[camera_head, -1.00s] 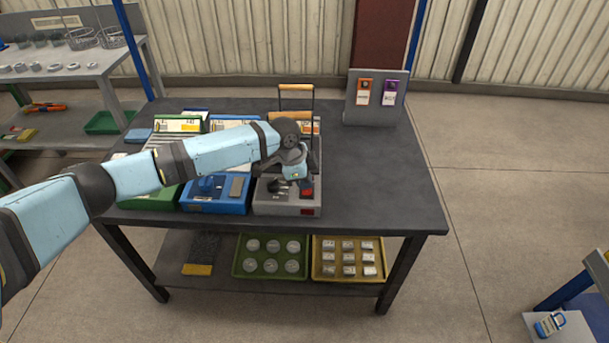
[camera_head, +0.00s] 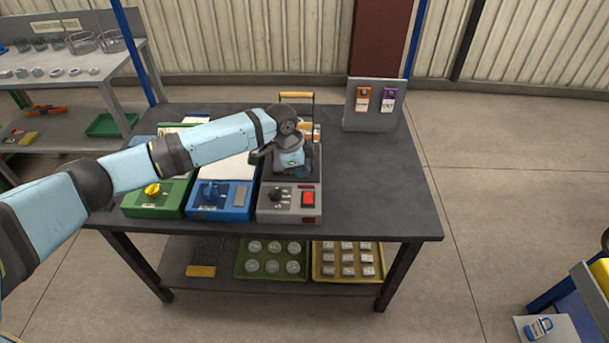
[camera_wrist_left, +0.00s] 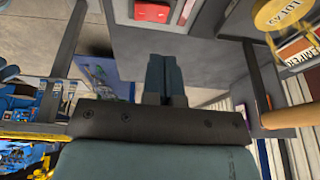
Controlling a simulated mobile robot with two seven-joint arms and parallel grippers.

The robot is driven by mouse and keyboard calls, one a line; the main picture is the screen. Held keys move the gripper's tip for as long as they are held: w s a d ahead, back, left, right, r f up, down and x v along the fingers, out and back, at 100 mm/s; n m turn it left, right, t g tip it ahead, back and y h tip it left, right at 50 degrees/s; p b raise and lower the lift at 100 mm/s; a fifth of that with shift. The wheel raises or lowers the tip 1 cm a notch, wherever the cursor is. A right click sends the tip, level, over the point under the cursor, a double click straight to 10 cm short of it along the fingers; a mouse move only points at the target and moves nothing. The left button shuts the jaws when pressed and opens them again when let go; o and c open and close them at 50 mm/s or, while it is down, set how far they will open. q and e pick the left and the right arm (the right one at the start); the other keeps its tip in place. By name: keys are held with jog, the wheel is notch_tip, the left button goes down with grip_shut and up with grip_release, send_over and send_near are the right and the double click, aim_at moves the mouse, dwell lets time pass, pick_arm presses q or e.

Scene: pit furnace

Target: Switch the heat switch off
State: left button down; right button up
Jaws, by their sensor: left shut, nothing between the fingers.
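A grey control box (camera_head: 263,212) sits at the front of the dark workbench. I cannot read which side of the rocker is pressed. My left gripper (camera_head: 298,172) is above the box, behind the red switch and apart from it. Its fingers show shut together and empty in the left wrist view (camera_wrist_left: 165,76). My right gripper is not in view.
A blue box (camera_head: 220,210) and a green box (camera_head: 150,207) with knobs stand left of the grey one. A wooden-handled frame (camera_head: 312,103) rises behind my gripper. A grey panel (camera_head: 370,122) with orange and purple tags stands back right. The bench's right side is clear.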

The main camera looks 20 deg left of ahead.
pick_arm(q)
jog(key=v, duration=0.6)
jog(key=shift+w+a+r, duration=0.2)
jog(key=shift+w+r, duration=0.15)
jog(key=shift+w, duration=0.2)
